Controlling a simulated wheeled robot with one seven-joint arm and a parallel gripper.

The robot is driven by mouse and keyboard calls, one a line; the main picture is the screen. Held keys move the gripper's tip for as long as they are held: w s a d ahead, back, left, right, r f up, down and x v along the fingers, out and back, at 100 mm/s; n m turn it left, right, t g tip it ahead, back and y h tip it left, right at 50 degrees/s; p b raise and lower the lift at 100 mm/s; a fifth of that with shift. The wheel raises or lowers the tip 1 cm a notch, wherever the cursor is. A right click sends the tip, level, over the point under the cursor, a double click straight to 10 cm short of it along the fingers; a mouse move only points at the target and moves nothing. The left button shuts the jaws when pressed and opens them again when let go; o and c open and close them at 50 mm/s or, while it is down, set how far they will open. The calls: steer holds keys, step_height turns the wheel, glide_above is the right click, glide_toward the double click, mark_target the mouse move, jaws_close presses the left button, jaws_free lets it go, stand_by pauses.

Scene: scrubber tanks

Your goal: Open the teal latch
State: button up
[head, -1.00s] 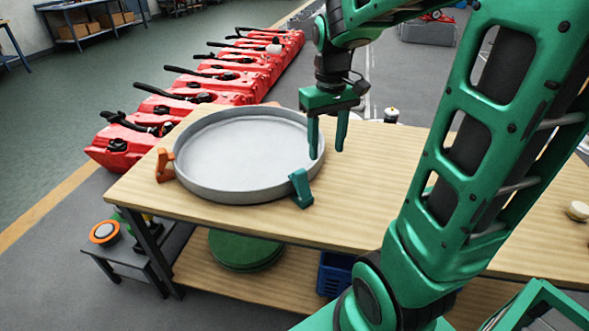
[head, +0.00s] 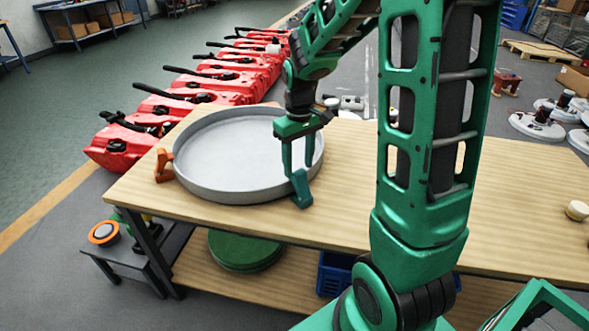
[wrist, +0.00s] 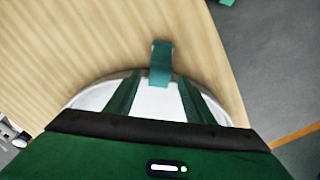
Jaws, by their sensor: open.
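The teal latch (head: 301,189) stands at the near right rim of a round grey tray (head: 225,190) on the wooden table. It also shows in the wrist view (wrist: 161,64), just beyond my fingertips and roughly centred between them. My gripper (head: 297,172) is open and empty, pointing down over the tray's right side, with its fingers close above the latch. In the head view the fingertips overlap the latch's top; I cannot tell whether they touch it. An orange latch (head: 163,165) stands at the tray's left rim.
The wooden table (head: 350,215) is bare to the right of the tray, apart from a small pale round piece (head: 577,210) near the right edge. Red tanks (head: 180,108) line the floor behind. A blue crate (head: 336,272) sits on the lower shelf.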

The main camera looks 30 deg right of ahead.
steer(key=shift+f, duration=1)
jaws_close()
steer(key=shift+a, duration=0.3)
